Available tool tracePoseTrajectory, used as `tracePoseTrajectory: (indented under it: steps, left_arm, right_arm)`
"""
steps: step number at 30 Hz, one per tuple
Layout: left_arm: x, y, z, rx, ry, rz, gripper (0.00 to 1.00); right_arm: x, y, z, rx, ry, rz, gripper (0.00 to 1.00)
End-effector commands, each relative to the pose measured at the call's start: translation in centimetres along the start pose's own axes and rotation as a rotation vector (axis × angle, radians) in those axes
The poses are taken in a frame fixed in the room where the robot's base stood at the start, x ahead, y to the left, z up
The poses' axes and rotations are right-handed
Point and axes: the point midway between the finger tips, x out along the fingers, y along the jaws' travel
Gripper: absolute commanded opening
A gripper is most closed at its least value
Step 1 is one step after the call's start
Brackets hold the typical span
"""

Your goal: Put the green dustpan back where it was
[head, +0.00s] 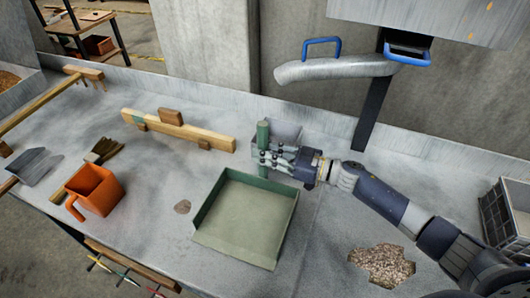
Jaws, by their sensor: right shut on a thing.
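The green dustpan (244,221) is in the middle of the grey worktop, its wide open pan toward the front and its green handle (263,133) standing up at the back. My right gripper (277,158) is shut around the handle. The gripper hides the lower part of the handle. I cannot tell whether the pan touches the worktop or hangs just above it. My left gripper is not in view.
A wooden beam (180,130) lies behind and left; an orange jug (95,190) and a grey scoop (33,166) are at left. Spilled grain (383,263) lies front right, near a grey crate (508,215). A metal spout (335,68) overhangs the back.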

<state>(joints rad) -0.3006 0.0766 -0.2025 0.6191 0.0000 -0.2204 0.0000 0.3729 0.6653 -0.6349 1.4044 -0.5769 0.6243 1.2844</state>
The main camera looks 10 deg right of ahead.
Motion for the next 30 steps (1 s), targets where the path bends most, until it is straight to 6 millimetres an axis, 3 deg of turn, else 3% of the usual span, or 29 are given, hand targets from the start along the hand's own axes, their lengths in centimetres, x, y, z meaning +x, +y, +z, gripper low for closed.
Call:
tracePoseTrajectory:
  steps: [9,10,12,23,30]
  left_arm:
    - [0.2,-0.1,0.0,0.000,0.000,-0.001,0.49]
    - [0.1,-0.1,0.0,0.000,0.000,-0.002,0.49]
    - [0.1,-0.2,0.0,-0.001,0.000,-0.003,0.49]
    - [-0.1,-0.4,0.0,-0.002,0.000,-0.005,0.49]
    - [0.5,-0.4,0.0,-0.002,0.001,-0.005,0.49]
  right_arm:
    - [0.0,0.0,0.2,0.000,0.001,-0.001,0.00]
    - [0.0,0.0,0.2,-0.001,-0.001,-0.001,0.26]
    - [0.0,0.0,0.2,-0.001,-0.001,-0.001,0.39]
    - [0.0,0.0,-0.1,-0.001,0.000,-0.001,0.39]
    - [-3.7,0.0,0.3,0.000,-0.006,0.001,0.39]
